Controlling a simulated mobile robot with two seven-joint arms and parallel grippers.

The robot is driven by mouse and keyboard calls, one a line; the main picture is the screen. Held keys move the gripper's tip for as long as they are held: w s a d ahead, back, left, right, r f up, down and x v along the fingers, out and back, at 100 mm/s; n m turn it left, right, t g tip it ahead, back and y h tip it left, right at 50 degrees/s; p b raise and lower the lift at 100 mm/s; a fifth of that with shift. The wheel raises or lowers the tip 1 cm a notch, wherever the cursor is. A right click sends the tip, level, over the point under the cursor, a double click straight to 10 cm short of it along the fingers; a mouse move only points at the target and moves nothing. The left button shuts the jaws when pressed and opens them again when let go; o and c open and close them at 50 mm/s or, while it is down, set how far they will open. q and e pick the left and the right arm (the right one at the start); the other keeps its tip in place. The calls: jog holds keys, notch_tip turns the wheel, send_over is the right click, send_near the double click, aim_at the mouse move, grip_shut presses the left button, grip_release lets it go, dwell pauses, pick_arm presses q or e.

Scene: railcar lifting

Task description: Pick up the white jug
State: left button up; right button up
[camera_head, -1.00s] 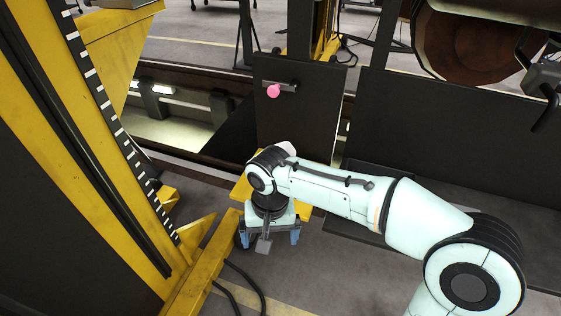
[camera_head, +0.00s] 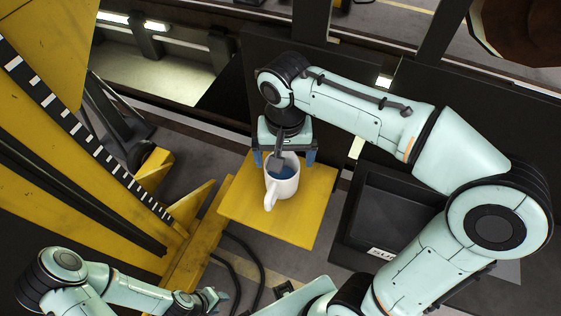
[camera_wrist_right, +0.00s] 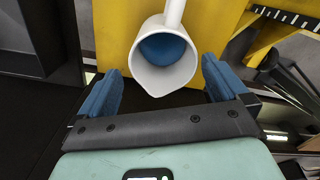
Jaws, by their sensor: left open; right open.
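The white jug (camera_head: 286,189) stands upright on a yellow platform (camera_head: 240,205), with blue showing inside and its handle toward the bottom of the head view. In the right wrist view, I look down into the jug (camera_wrist_right: 150,78), with its handle pointing up in the picture. My right gripper (camera_head: 284,158) is open over the jug's far side. In the right wrist view, the blue fingers of that gripper (camera_wrist_right: 163,75) spread on either side of the jug, with gaps on both sides. My left gripper (camera_head: 212,299) is open and empty at the lower left, apart from the jug.
A yellow lifting column (camera_head: 110,185) with a striped scale stands at the left. A black open box (camera_head: 375,218) lies right of the platform. Dark panels stand behind, and black cables (camera_head: 262,275) run on the floor below the platform.

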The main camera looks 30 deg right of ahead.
aim_at(282, 177)
jog(key=f, duration=0.7)
jog(key=shift+s+a+f+b, duration=0.25)
jog(key=shift+a+b, duration=0.1)
jog(key=shift+a, duration=0.05)
jog(key=c, duration=1.1)
